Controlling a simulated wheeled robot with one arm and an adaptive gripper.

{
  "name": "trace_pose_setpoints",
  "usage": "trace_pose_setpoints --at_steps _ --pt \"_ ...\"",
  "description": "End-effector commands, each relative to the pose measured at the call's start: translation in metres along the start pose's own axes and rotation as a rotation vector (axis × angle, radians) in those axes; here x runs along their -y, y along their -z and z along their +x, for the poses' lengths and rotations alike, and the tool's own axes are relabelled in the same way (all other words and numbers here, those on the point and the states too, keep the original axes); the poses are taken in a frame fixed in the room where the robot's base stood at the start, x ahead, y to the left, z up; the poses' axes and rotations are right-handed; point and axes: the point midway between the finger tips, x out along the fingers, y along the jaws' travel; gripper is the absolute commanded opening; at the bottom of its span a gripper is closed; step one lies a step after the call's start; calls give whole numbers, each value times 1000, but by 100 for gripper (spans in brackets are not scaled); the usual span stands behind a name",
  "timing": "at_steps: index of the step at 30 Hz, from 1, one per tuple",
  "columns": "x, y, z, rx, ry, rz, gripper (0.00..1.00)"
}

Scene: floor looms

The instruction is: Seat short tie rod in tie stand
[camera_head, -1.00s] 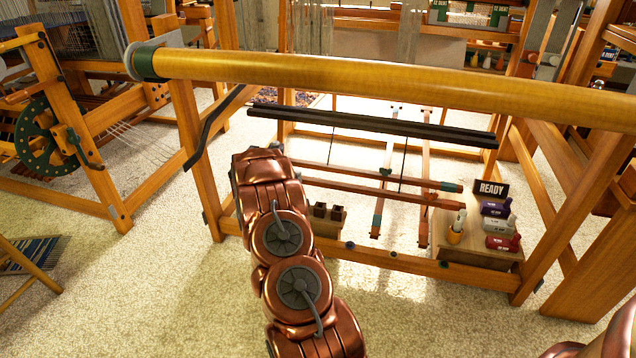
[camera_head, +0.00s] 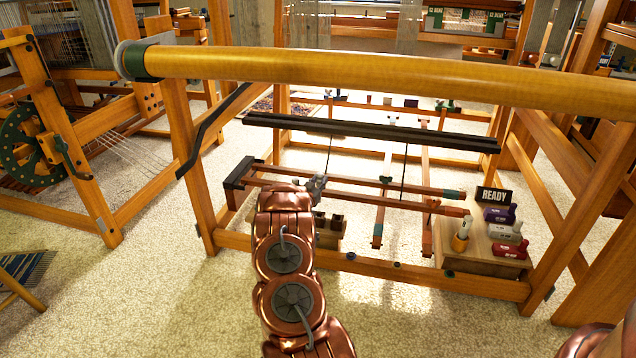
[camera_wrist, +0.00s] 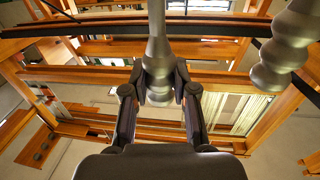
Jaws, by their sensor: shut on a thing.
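My gripper (camera_head: 316,187) shows small and grey at the end of my copper arm, beside the low wooden bars inside the loom frame. In the wrist view my gripper (camera_wrist: 159,92) is shut on a grey turned rod (camera_wrist: 157,50), seemingly the short tie rod, whose rounded end sits between the fingertips. The rod cannot be made out in the head view. A second grey turned piece (camera_wrist: 285,45) shows at the upper right of the wrist view, apart from the fingers. A low wooden block with dark square cups (camera_head: 330,222), possibly the tie stand, is partly hidden behind my arm.
A thick yellow beam (camera_head: 380,75) crosses above, with a dark bar (camera_head: 370,130) below it. A low front rail (camera_head: 400,271) runs before the block.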

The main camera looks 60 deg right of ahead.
Motion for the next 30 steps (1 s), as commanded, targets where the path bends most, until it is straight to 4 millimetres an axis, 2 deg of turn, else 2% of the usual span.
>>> trace_pose_setpoints --at_steps 8,21,30 --pt "4 2 -5 1 4 -1 0" --pt "4 -35 -6 3 5 -2 0" --pt "4 -48 -5 0 4 -1 0"
